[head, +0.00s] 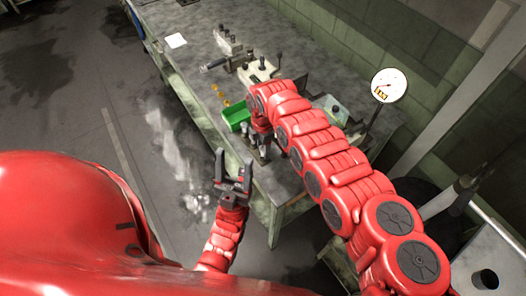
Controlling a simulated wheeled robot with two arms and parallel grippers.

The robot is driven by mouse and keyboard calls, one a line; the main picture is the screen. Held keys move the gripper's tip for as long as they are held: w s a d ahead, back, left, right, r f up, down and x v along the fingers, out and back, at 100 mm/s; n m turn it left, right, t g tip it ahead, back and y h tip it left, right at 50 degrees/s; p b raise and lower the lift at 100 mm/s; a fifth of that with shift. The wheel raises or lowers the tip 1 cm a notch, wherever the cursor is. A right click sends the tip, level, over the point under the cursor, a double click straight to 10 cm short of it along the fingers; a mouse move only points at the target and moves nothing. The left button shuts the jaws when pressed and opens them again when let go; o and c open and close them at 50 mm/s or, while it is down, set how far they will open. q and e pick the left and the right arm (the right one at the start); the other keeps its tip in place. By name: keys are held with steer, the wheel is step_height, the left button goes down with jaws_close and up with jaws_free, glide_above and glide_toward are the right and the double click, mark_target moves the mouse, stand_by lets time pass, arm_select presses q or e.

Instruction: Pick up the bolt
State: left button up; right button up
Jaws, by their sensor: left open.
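No bolt can be made out for certain in the head view. Small yellow-brown pieces (219,92) lie on the bench top behind the green tray (236,113), too small to identify. My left gripper (233,158) is open and empty, fingers pointing up the picture, in front of the bench's near left edge. My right arm reaches in from the right and bends down over the bench. My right gripper (265,150) is small, dark and partly hidden near the bench's near end, so its jaws and anything in them cannot be told.
The grey workbench (185,55) runs away from me. Metal fixtures (228,42) and a machine block (257,70) stand on it. A pale green box (329,108) and a round gauge (389,85) are at the right. A white sheet (176,40) lies far left. The floor left is clear.

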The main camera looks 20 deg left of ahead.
jaws_close()
steer(key=shift+r, duration=0.1)
steer(key=shift+w+r+b, duration=0.1)
steer(key=shift+r+b, duration=0.3)
steer(key=shift+r, duration=0.3)
step_height(320, 180, up, 2)
steer(key=shift+r+b, duration=0.1)
steer(key=shift+b, duration=0.45)
steer(key=s+a+r+p, duration=0.1)
steer(key=s+a, duration=0.5)
steer(key=s, duration=0.9)
steer(key=shift+a+r+p, duration=0.15)
steer(key=shift+a+p, duration=0.05)
steer(key=shift+p, duration=0.6)
